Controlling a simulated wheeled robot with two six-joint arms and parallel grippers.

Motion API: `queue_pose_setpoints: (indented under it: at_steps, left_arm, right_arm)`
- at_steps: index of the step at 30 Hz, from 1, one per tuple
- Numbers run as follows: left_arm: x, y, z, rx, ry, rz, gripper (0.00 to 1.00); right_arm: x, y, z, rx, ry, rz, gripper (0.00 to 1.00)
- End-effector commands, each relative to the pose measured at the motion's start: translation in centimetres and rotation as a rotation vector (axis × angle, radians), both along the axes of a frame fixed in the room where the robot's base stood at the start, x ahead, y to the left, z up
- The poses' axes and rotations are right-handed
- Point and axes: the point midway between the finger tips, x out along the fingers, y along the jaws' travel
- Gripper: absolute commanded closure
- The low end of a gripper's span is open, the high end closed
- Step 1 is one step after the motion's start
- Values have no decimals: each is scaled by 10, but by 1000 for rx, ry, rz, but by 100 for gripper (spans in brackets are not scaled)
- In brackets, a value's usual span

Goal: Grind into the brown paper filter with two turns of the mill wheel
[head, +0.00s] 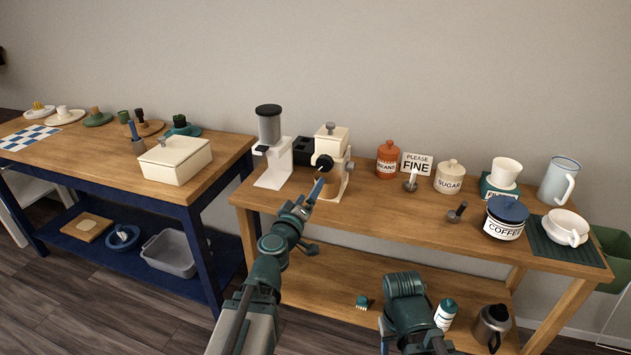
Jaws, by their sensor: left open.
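A cream mill (333,140) stands near the left end of the right-hand table, with a dark round knob or wheel (324,163) on its front. Something tan shows low at its base, partly hidden by my gripper; I cannot tell whether it is the brown paper filter. My left gripper (313,190) is open in front of the mill, just below the dark wheel. I cannot tell whether it touches. My right arm shows at the bottom, but its gripper is not in view. A white cup-like dripper (507,170) sits on a teal box labelled as filters.
A white machine with a grey hopper (269,126) and a black holder (304,150) stand left of the mill. Beans (387,160), sugar (450,176) and coffee (505,219) canisters are to the right. The table's middle front is mostly clear.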

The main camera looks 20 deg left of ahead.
Motion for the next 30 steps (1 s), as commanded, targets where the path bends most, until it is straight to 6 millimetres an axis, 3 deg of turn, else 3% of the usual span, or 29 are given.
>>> queue_pose_setpoints:
  at_steps: [4, 8, 24, 30]
  left_arm:
    - [0, 0, 0, -43, 3, -1, 5]
    - [0, 1, 1, -246, 12, -5, 5]
    - [1, 5, 7, -1655, 111, -27, 5]
    - [1, 6, 8, -2042, 146, -27, 5]
  right_arm:
    - [0, 0, 0, 0, 0, 0, 50]
    - [0, 0, 1, 0, 0, 0, 50]
    - [0, 0, 7, 0, 0, 0, 50]
    - [0, 0, 8, 0, 0, 0, 50]
